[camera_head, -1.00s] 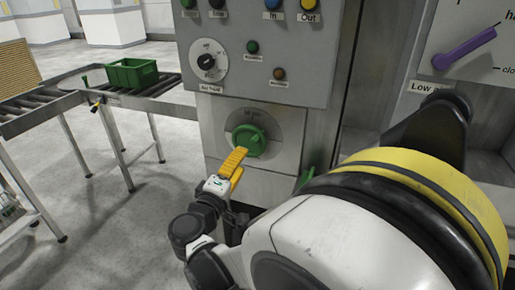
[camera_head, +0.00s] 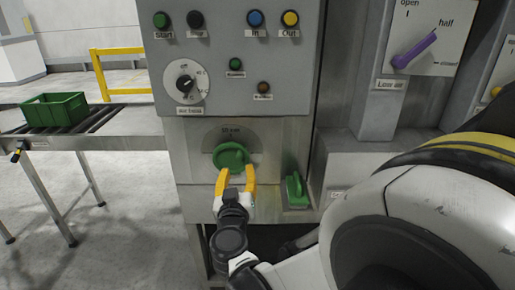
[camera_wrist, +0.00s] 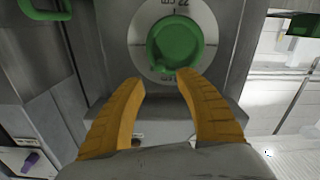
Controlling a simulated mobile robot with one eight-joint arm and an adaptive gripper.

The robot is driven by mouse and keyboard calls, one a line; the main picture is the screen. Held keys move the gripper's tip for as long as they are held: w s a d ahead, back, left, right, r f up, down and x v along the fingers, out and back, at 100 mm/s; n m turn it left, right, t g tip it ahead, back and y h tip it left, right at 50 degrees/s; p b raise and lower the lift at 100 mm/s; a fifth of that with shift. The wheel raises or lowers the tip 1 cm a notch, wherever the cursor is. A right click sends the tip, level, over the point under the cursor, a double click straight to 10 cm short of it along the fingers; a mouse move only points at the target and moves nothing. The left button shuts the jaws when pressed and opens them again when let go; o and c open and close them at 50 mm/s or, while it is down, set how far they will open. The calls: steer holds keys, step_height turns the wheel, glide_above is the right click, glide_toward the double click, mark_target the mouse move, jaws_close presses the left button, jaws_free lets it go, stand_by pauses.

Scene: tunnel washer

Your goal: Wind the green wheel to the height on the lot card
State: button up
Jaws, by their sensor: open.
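The green wheel (camera_head: 231,157) sits on a pale dial plate on the front of the grey machine, below the control panel. It also shows in the wrist view (camera_wrist: 175,43), with numbers on the dial (camera_wrist: 137,40) around it, partly hidden and too small to read surely. My gripper (camera_head: 236,172) is open, its two yellow fingers pointing at the wheel. In the wrist view the fingertips (camera_wrist: 160,78) are spread just short of the wheel's lower edge; whether they touch it I cannot tell. No lot card can be made out.
The control panel (camera_head: 222,60) above carries coloured buttons and a black knob (camera_head: 185,84). A green handle (camera_head: 295,190) juts out right of the wheel. A purple lever (camera_head: 414,50) is at upper right. A green crate (camera_head: 55,112) stands on a roller conveyor at left.

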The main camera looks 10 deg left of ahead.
mark_target(239, 159)
steer(key=b+x, duration=0.1)
steer(key=x, duration=0.7)
steer(key=shift+w+b, duration=0.35)
steer(key=shift+c, duration=0.2)
jaws_close()
